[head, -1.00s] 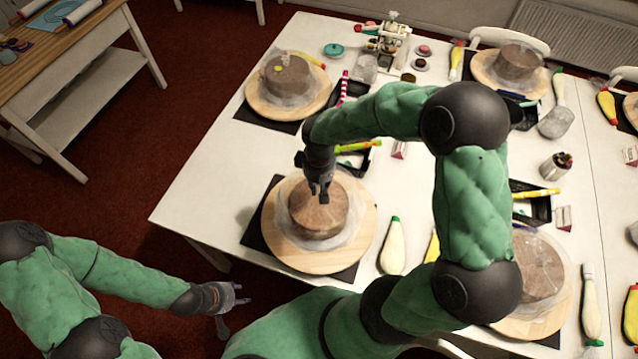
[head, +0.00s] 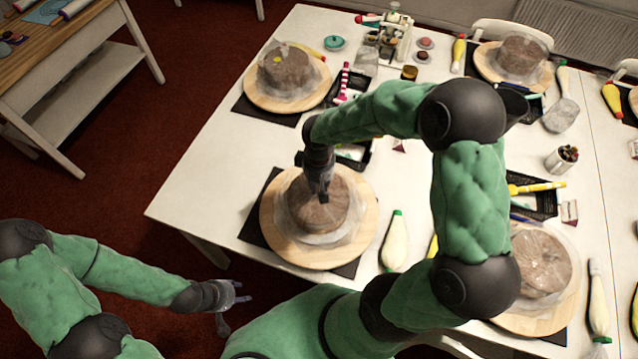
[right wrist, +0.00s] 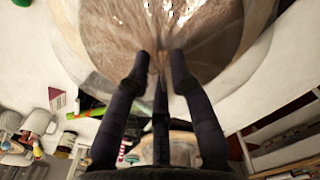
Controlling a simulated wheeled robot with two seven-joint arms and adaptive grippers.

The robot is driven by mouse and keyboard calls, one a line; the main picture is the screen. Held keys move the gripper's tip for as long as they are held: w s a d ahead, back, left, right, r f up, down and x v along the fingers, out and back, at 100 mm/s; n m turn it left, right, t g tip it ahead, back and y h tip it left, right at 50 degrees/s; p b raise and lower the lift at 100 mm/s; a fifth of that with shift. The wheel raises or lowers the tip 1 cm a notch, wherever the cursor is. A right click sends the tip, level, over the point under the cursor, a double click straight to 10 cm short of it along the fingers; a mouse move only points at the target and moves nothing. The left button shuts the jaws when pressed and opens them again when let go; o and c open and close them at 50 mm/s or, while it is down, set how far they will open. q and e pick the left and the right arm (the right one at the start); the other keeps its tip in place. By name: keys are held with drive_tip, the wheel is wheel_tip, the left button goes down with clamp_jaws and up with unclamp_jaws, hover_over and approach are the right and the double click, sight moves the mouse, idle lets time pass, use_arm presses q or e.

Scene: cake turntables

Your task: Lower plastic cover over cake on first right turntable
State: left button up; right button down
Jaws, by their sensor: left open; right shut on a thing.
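A round wooden turntable (head: 366,237) stands on a black mat at the table's near edge and bears a brown cake (head: 335,212). A clear, crinkled plastic cover (head: 345,236) lies over the cake, its edge spread on the board around it. My right gripper (head: 322,197) points down at the cake's top. In the right wrist view, its fingers (right wrist: 160,62) are pinched on the gathered plastic (right wrist: 160,30) in front of the cake. How far the cover is raised there is hard to tell. My left gripper (head: 238,293) is open and empty, off the table's front left edge.
Other turntables with plastic-wrapped cakes stand at the back left (head: 255,92), back right (head: 545,80) and near right (head: 505,322). Piping bags (head: 394,242) and black trays (head: 540,203) lie between them. A wooden side table (head: 80,45) stands far left.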

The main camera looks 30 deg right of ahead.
drive_tip(key=shift+f+b, duration=0.4)
drive_tip(key=shift+f, duration=0.05)
idle(0.3)
drive_tip(key=c, duration=1)
unclamp_jaws()
drive_tip(key=shift+r, duration=0.15)
drive_tip(key=shift+r+p, duration=2.6)
drive_tip(key=shift+r, duration=0.85)
drive_tip(key=shift+f, duration=0.1)
